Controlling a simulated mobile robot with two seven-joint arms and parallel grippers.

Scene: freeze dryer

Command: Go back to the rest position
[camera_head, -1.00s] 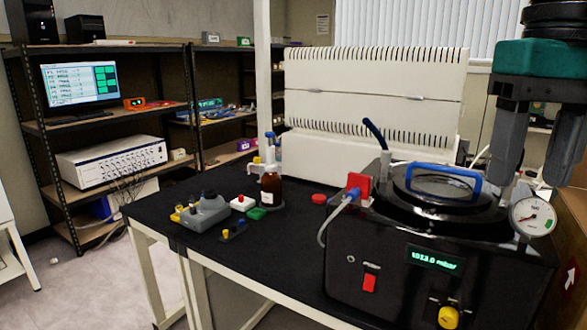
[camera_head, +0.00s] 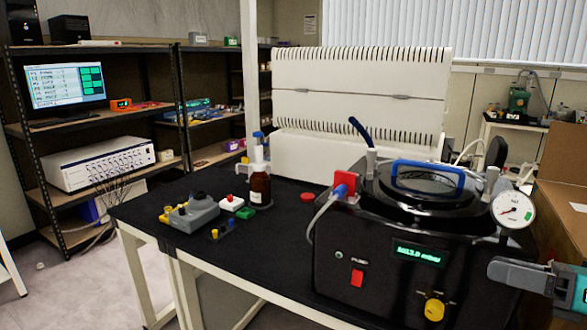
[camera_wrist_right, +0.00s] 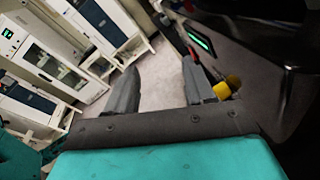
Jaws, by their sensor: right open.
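My right gripper (camera_head: 515,276) is low at the right edge of the head view, pointing left, beside the front right corner of the black freeze dryer (camera_head: 375,275). In the right wrist view its two grey fingers (camera_wrist_right: 160,78) are apart with nothing between them. The dryer's round lid (camera_head: 430,186) with its blue handle (camera_head: 428,172) sits on top. Its green display (camera_head: 418,254) reads about 1013 mbar. My left gripper is not in view.
The dryer's yellow knob (camera_head: 434,309) is close to my right gripper; it also shows in the right wrist view (camera_wrist_right: 226,86). A brown bottle (camera_head: 260,187) and small boxes stand on the black table (camera_head: 262,262). A cardboard box (camera_head: 563,170) is at the right.

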